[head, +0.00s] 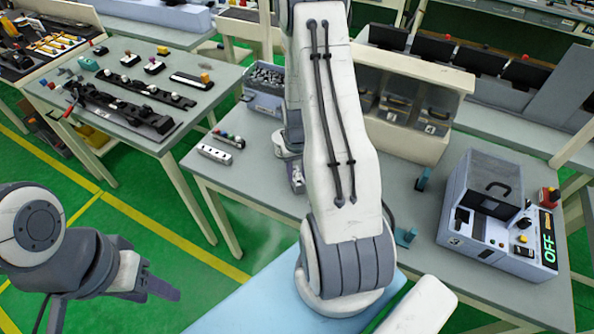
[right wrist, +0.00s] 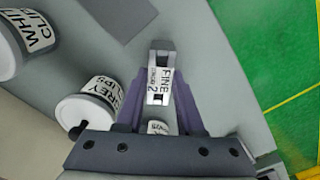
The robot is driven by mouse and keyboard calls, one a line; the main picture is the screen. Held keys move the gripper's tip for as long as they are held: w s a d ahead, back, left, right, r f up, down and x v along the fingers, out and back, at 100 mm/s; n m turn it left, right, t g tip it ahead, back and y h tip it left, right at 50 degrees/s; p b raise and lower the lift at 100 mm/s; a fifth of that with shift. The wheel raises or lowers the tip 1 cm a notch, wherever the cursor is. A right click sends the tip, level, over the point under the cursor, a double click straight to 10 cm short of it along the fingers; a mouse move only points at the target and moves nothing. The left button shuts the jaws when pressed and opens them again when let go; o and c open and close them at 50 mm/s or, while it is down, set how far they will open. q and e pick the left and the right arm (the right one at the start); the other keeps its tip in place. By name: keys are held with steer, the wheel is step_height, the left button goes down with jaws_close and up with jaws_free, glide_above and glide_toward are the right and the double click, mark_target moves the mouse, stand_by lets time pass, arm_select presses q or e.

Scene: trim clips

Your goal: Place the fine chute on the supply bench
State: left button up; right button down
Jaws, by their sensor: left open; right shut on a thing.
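In the right wrist view, the fine chute (right wrist: 159,84) is a small grey and white piece with a label reading FINE and a 2. It sits between the fingers of my right gripper (right wrist: 160,104), which is shut on it, above a grey bench top (right wrist: 225,75). Whether the chute touches the bench I cannot tell. In the head view my right arm hides much of the middle bench (head: 258,187). My left gripper (head: 105,300) is open and empty at the lower left, over the green floor. No label shows which bench is the supply bench.
White tubs labelled white clips (right wrist: 30,36) and grey clips (right wrist: 92,105) stand left of the chute. The middle bench also holds a filled grey bin (head: 263,90), a dispenser (head: 415,100) and a machine reading OFF (head: 495,215). A second bench (head: 215,75) stands left.

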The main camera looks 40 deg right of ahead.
steer(key=shift+f, duration=0.1)
steer(key=c, duration=0.5)
jaws_free()
steer(key=shift+r, duration=0.25)
step_height(320, 180, up, 12)
steer(key=shift+f+b, duration=0.1)
steer(key=shift+b, duration=1.1)
